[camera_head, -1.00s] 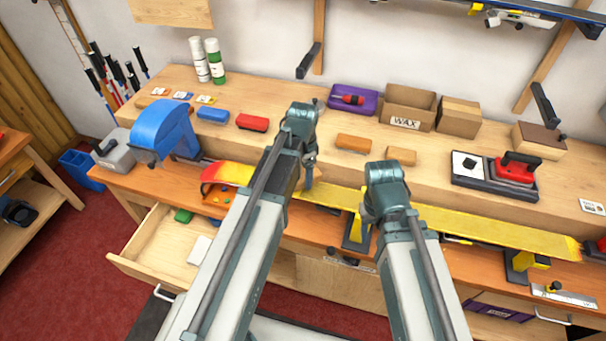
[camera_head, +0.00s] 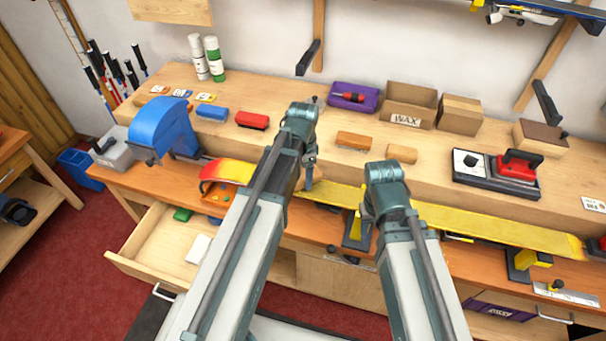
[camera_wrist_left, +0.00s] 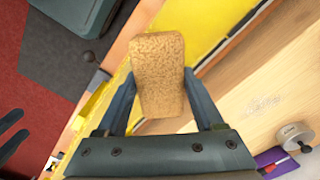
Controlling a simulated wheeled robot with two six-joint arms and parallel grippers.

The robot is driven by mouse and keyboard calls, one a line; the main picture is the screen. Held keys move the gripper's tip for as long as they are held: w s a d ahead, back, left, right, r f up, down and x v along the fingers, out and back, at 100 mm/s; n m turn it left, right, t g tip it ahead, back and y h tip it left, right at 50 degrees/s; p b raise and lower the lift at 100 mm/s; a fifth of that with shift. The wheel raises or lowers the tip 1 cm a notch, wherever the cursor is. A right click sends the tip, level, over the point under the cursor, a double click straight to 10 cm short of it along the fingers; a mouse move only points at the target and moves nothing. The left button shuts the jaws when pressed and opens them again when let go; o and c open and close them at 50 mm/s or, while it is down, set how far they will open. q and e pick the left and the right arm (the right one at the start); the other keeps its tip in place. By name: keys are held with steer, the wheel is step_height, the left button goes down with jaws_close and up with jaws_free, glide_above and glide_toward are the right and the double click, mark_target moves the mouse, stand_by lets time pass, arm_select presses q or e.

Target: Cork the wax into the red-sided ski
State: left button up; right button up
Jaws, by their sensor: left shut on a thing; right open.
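The ski (camera_head: 480,226) lies lengthwise along the bench in holders, yellow on its upper face, with a red-orange tip (camera_head: 226,171) at the left. My right gripper (camera_wrist_left: 12,130) shows open and empty at the left wrist view's edge. Wax is not distinguishable on the ski.
A raised shelf behind the ski holds a red brush (camera_head: 252,120), a blue one (camera_head: 212,113), brown blocks (camera_head: 354,141), a wax box (camera_head: 408,104) and a red iron (camera_head: 516,166). A blue clamp-like device (camera_head: 162,128) stands at the left. A drawer (camera_head: 150,262) is open in front.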

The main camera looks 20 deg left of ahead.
arm_select(q)
steer(key=shift+f+b, duration=0.8)
steer(key=shift+f, duration=0.05)
steer(key=shift+r, duration=0.1)
steer(key=shift+a, duration=0.1)
steer(key=shift+a+r, duration=0.1)
steer(key=shift+a, duration=1.55)
steer(key=shift+w+a, duration=0.1)
steer(key=shift+a, duration=1.6)
steer(key=shift+a, duration=0.1)
steer(key=shift+w+a, duration=0.1)
steer(key=shift+a, duration=1.6)
